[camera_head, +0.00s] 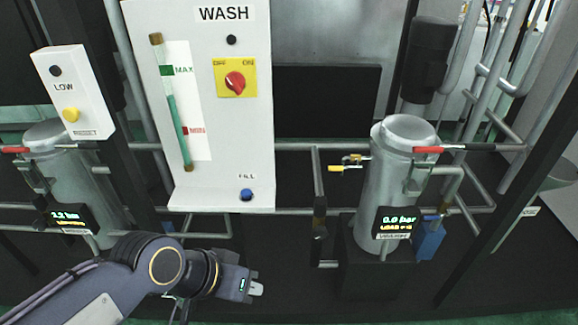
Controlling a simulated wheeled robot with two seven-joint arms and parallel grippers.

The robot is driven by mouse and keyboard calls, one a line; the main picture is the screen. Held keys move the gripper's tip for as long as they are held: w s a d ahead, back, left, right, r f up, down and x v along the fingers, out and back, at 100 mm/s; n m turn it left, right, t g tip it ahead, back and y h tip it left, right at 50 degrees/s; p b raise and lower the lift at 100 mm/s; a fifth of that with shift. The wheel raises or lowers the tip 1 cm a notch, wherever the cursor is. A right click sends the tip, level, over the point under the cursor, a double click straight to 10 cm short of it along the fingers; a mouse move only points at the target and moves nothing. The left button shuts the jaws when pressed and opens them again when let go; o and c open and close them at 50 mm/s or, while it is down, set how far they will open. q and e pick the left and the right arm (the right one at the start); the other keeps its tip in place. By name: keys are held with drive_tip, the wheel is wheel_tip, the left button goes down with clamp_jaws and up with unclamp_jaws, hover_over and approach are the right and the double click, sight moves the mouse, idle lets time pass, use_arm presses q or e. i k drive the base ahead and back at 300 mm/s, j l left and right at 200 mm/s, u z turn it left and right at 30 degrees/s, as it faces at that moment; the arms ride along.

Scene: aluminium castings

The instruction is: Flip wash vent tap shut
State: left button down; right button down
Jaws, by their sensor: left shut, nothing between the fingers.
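A small brass tap with a yellow handle (337,168) sits on thin pipework left of the right grey vessel (388,190). Its handle lies roughly level, pointing left. A red lever (428,150) lies level at the right side of that vessel's top. No label that I can read says which of these is the wash vent tap. My left gripper (257,290) is low in the middle, below the WASH panel (224,140), shut and empty. It is left of and below the yellow-handled tap, well apart from it. My right gripper is not in view.
The WASH panel has a red rotary knob (235,82), a sight tube (172,105) and a blue button (246,194). A display (397,222) on the right vessel reads 0.0 bar. A vertical pipe (319,190) stands between my gripper and the tap. Another vessel (75,190) stands left.

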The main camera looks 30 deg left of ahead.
sight(345, 168)
drive_tip(key=u, duration=0.45)
drive_tip(key=i+j+z, duration=0.15)
drive_tip(key=z, duration=0.25)
drive_tip(key=i+j+z, duration=0.3)
drive_tip(key=z, duration=0.15)
drive_tip(key=i+j+z, duration=0.15)
drive_tip(key=j+z, duration=0.25)
drive_tip(key=l, duration=0.1)
